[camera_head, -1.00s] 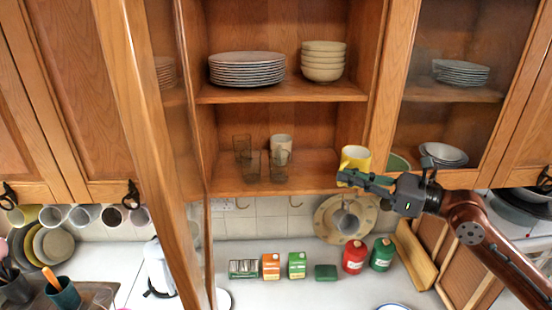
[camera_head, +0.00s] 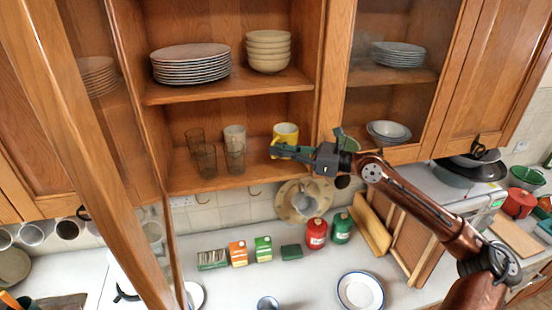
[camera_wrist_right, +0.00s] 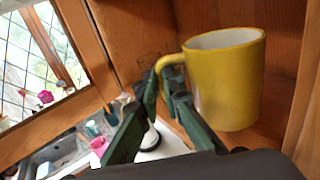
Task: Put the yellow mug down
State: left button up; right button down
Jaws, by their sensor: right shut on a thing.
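The yellow mug (camera_head: 287,130) is upright at the right end of the open cupboard's lower shelf (camera_head: 225,181). In the right wrist view the mug (camera_wrist_right: 225,85) shows its white inside, with its handle on the left. My right gripper (camera_head: 276,150) is shut on the handle, reaching in from the right. The green fingers (camera_wrist_right: 167,82) are at the handle in the wrist view. I cannot tell whether the mug's base touches the shelf. My left gripper is not in view.
A pale cup (camera_head: 235,133) and several clear glasses (camera_head: 206,160) stand left of the mug. Plates (camera_head: 190,65) and bowls (camera_head: 268,50) fill the shelf above. The open glass door (camera_head: 100,110) stands at left. Red (camera_head: 316,234) and green (camera_head: 341,228) canisters stand on the counter below.

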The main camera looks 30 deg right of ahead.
jog(key=w+f, duration=0.1)
jog(key=f, duration=0.1)
jog(key=w, duration=0.1)
jog(key=shift+w+d+f+p, duration=0.25)
jog(key=shift+w+f+p, duration=0.05)
jog(key=shift+w+f, duration=0.1)
notch_tip(320, 180, down, 4)
jog(key=shift+r+p, duration=0.2)
jog(key=shift+p, duration=0.4)
jog(key=c, duration=2.5)
grip_release()
jog(key=shift+w+f, duration=0.1)
jog(key=shift+f, duration=0.1)
jog(key=shift+c, duration=0.2)
jog(key=o, duration=0.3)
jog(key=shift+o, duration=0.8)
